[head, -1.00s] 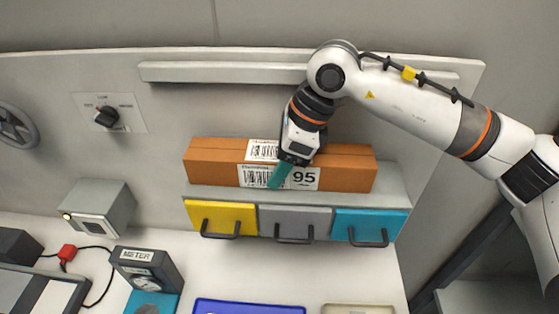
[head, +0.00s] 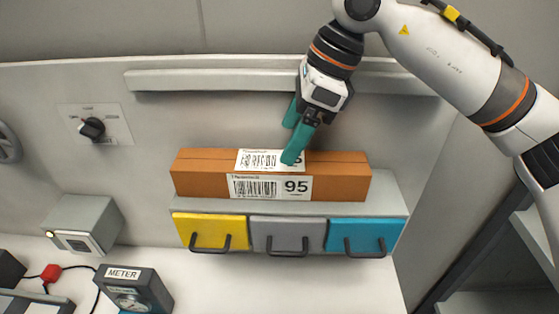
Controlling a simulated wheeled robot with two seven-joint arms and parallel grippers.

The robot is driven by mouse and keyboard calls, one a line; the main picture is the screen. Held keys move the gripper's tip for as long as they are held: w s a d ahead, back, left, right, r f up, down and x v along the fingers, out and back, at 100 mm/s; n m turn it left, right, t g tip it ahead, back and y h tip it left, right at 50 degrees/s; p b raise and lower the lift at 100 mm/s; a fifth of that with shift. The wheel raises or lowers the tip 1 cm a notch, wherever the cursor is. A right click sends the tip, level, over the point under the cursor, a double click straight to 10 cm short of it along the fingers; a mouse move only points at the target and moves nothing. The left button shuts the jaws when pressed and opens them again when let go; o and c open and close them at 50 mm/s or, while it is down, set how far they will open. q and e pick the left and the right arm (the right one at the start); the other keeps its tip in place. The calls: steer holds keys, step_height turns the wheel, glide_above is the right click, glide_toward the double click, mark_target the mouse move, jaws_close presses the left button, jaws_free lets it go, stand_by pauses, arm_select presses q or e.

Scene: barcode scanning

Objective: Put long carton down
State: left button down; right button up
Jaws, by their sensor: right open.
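The long carton (head: 340,180) is an orange-brown box with white barcode labels on its top and front, the front one marked 95. It lies flat along the top of the drawer unit (head: 395,205), which has yellow, grey and blue fronts. My right gripper (head: 291,142) is open, with teal fingers pointing down at the carton's top. One fingertip overlaps the top label in the picture; I cannot tell if it touches. The other finger is behind it, higher up. My left gripper is not in view.
A long ledge (head: 220,82) runs along the wall panel above. A rotary switch (head: 92,128) and a grey box (head: 84,224) are at left. A meter (head: 135,292) stands on the white table (head: 290,285), which is clear below the drawers.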

steer(key=shift+v, duration=1.45)
